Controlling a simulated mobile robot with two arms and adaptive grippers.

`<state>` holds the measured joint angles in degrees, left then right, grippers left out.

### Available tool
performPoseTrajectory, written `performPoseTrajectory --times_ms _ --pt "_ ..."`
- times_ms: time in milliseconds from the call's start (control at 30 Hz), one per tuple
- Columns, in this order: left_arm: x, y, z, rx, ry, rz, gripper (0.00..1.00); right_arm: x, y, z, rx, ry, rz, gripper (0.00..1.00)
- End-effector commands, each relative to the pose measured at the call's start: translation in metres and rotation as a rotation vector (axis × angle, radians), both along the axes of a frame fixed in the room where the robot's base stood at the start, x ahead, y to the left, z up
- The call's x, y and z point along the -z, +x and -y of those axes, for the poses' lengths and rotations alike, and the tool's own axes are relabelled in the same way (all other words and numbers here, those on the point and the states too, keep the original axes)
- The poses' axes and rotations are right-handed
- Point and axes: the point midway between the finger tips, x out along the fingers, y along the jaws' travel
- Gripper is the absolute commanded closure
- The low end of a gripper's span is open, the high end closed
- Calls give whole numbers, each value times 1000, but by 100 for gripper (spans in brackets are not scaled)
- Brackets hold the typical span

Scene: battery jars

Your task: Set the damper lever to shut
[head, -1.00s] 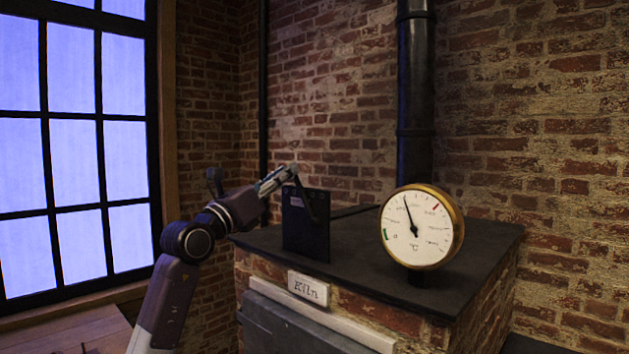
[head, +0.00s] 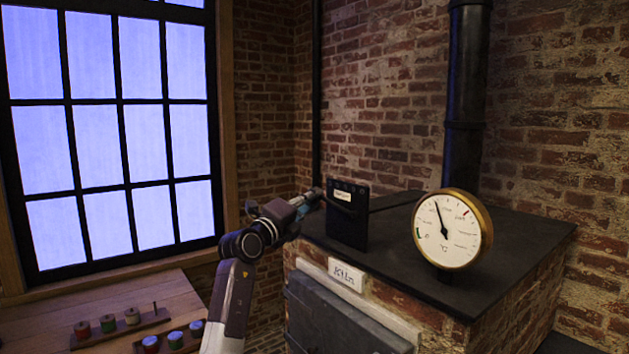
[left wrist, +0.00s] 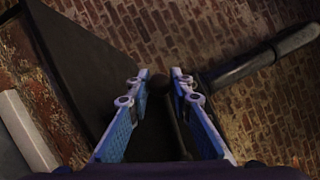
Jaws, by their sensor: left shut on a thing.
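The damper plate (head: 347,232) is a dark upright panel with a small white label, standing on the kiln top. Its dark lever (head: 338,207) lies across the panel, pointing left and slightly up. My left gripper (head: 319,193) is at the panel's left edge, shut on the lever's knobbed end. In the left wrist view, the blue-padded fingers of the left gripper (left wrist: 160,88) stand either side of the dark knob, and the lever's rod (left wrist: 176,125) runs down between them. Much of the knob is hidden in the head view. My right gripper is not in view.
The brick kiln (head: 460,290) has a dark flat top and a "Kiln" sign (head: 345,274). A round brass-rimmed gauge (head: 450,230) stands right of the panel, before a black flue pipe (head: 466,110).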

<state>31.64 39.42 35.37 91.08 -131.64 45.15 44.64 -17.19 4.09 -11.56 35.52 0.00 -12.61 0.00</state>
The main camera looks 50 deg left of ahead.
Motion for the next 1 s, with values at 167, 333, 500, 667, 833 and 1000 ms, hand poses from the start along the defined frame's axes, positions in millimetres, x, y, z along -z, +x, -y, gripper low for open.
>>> performPoseTrajectory --times_ms 167,333,500,667,833,1000 --pt "11 1 -1 1 -92 -13 100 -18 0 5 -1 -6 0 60" --pt "18 1 -1 0 -144 -16 100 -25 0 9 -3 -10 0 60" --pt "22 1 -1 0 -165 -17 100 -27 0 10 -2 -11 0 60" --pt "24 1 -1 -1 -171 -18 100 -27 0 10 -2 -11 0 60" --pt "25 1 -1 0 -171 -19 100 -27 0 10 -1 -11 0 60" --pt "25 1 -1 1 -171 -20 68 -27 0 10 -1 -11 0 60"
